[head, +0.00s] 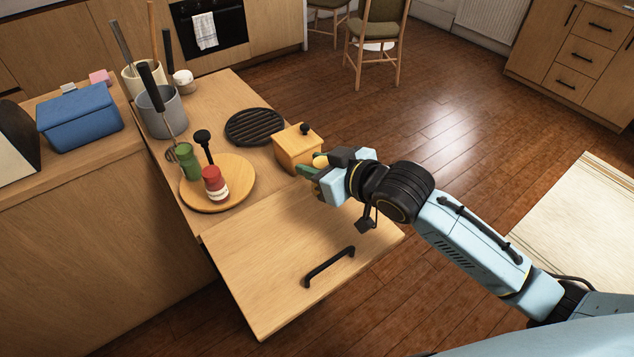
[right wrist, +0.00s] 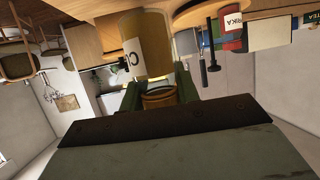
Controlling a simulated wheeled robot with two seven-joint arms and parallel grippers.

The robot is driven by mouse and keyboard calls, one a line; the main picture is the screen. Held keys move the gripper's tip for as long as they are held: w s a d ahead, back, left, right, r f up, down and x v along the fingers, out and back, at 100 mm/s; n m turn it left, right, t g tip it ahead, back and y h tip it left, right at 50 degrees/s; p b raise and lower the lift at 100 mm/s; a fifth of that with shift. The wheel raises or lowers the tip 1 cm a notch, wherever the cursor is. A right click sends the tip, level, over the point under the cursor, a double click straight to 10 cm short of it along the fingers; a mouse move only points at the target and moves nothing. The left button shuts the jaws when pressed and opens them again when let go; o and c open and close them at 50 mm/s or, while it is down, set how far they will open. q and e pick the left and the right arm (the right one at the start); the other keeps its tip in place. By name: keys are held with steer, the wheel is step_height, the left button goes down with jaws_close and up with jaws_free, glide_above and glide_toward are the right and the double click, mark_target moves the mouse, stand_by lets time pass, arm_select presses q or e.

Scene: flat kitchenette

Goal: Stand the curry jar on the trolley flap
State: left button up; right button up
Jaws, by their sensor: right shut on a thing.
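The curry jar (head: 320,160) is yellow and mostly hidden by my right gripper (head: 315,180) in the head view. In the right wrist view the jar (right wrist: 145,45) shows a yellow body, part of a white label with a "C", and a brownish lid between the green fingers. My right gripper (right wrist: 160,92) is shut on it near the lid end. The trolley flap (head: 270,265) is a pale wooden board with a black handle (head: 329,266); its top is bare. The gripper is above the flap's far right part, beside the wooden box. My left gripper is out of view.
A round wooden board (head: 235,195) holds a red-lidded jar (head: 214,183), a green jar (head: 187,160) and a black-knobbed item. A wooden box (head: 296,150), black trivet (head: 254,127) and grey utensil pot (head: 162,112) stand on the trolley top.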

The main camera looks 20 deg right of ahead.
steer(key=shift+f+b, duration=0.3)
steer(key=shift+f, duration=1.6)
steer(key=shift+f, duration=0.15)
steer(key=o, duration=1)
steer(key=shift+r, duration=0.2)
steer(key=p+v, duration=0.1)
steer(key=v, duration=1.1)
steer(key=shift+f, duration=0.1)
